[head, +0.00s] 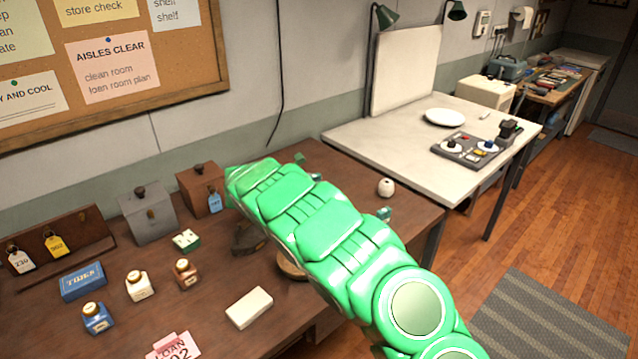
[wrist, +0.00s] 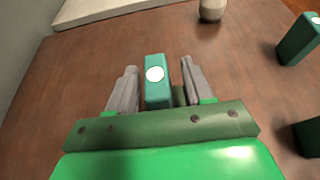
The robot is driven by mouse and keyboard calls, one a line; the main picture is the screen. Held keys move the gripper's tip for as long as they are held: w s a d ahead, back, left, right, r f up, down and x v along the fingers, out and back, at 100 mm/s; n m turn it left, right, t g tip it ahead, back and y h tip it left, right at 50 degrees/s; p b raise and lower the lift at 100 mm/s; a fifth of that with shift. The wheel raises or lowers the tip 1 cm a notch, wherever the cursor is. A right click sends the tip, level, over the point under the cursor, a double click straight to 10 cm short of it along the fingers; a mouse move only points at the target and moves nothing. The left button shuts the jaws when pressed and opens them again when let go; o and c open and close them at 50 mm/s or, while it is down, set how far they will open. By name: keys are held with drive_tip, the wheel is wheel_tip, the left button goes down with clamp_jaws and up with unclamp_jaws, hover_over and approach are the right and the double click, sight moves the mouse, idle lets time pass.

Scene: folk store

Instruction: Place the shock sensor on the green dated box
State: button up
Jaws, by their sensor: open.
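In the wrist view my gripper (wrist: 158,68) is open. A small teal block with a white round spot (wrist: 155,95) stands between its fingers, with a gap to the right finger; it looks like the shock sensor, but I cannot be sure. A similar teal block with a white spot (wrist: 299,40) stands to the right, and another dark green block is cut off at the right edge. In the head view my green arm hides the gripper. A small green and white box (head: 186,240) lies on the brown table, possibly the green dated box; its markings are unreadable.
A white round pot (head: 386,187) and a small teal item (head: 384,214) stand near the brown table's right edge. Small bottles (head: 138,285), a blue box (head: 83,281), a white block (head: 249,307) and a grey box (head: 148,216) crowd the left. A white table (head: 390,135) adjoins behind.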

drive_tip(key=v, duration=1)
drive_tip(key=shift+s+a, duration=0.15)
